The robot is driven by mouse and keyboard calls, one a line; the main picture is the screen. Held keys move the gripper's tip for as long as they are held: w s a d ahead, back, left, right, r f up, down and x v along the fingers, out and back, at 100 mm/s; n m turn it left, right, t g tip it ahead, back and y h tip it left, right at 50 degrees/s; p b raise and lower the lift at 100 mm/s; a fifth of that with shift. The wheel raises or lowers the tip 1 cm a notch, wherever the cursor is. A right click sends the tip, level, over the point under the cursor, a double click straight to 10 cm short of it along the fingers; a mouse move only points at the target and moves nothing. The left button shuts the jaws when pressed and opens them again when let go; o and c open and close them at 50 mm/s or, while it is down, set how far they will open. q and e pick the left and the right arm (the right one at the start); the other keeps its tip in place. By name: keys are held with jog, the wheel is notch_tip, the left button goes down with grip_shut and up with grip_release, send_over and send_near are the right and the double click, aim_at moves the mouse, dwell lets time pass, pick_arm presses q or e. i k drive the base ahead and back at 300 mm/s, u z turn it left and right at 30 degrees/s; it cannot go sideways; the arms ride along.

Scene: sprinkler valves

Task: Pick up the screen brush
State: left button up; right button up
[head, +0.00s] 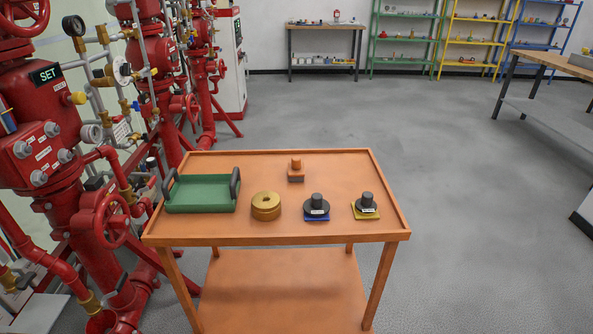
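An orange table (277,228) with a raised rim stands in front of me. At its back middle sits a small brown block with an upright stub handle and a darker lower part; it may be the screen brush (296,173), but it is too small to be sure. It stands upright and apart from the other items. Neither of my grippers shows in the head view, so I cannot see their state.
On the table are a green tray (201,208) with dark handles, a brass disc (266,207), and black knobbed pieces on a blue base (316,218) and a yellow base (365,214). Red valve piping (160,80) crowds the left. The floor to the right is open.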

aim_at(295, 169)
jog(key=z, duration=0.25)
jog(key=i, duration=0.85)
jog(key=u, duration=0.25)
